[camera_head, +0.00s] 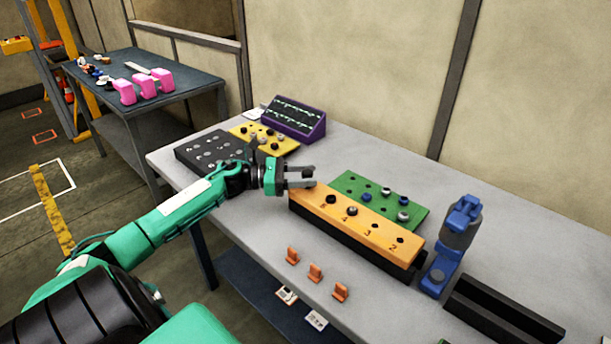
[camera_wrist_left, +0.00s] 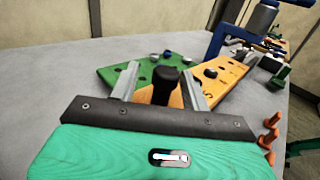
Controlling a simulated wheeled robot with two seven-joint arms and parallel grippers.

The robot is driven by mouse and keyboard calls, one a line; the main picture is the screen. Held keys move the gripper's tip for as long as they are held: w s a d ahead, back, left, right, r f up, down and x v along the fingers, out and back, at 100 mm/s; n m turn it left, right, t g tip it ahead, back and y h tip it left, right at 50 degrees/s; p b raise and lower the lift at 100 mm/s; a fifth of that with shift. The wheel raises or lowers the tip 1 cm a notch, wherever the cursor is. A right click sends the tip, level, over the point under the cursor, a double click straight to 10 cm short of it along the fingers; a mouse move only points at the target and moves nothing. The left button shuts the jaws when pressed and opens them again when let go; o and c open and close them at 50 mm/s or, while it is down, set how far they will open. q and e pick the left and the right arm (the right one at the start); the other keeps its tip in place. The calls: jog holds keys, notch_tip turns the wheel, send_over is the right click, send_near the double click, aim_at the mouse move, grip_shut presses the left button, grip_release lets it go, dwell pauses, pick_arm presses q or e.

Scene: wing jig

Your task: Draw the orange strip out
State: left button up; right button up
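The orange strip (camera_head: 375,229) is a long bar with numbers and holes, lying along the top of a black base (camera_head: 345,233). It also shows in the left wrist view (camera_wrist_left: 229,79), running away to the right. My left gripper (camera_head: 301,177) is over the strip's far left end. In the left wrist view its two fingers (camera_wrist_left: 160,86) are apart, with a black knob (camera_wrist_left: 167,79) standing between them. A gap shows on each side of the knob. My right gripper is not recognisable in either view.
A green board (camera_head: 380,193) lies behind the strip. A blue upright device (camera_head: 457,232) stands at its right end, beside a black channel (camera_head: 500,318). Three orange clips (camera_head: 315,272) are in front. A black block (camera_head: 205,150), a yellow board (camera_head: 278,146) and a purple rack (camera_head: 303,131) are behind left.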

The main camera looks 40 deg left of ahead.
jog(key=shift+f, duration=0.1)
pick_arm(q)
jog(key=shift+s+a+f, duration=0.1)
jog(key=shift+s+a, duration=0.1)
jog(key=shift+s, duration=0.1)
jog(key=shift+b+v, duration=0.5)
jog(key=shift+v, duration=0.65)
jog(key=b+v, duration=0.1)
jog(key=v, duration=0.9)
jog(key=shift+s+a+b, duration=0.25)
jog(key=shift+a+b, duration=0.1)
pick_arm(e)
jog(key=w+a+r, duration=0.1)
jog(key=w+r, duration=0.2)
jog(key=w, duration=0.2)
jog(key=shift+w+a+r, duration=0.25)
jog(key=shift+a+r, duration=0.05)
jog(key=shift+a, duration=0.1)
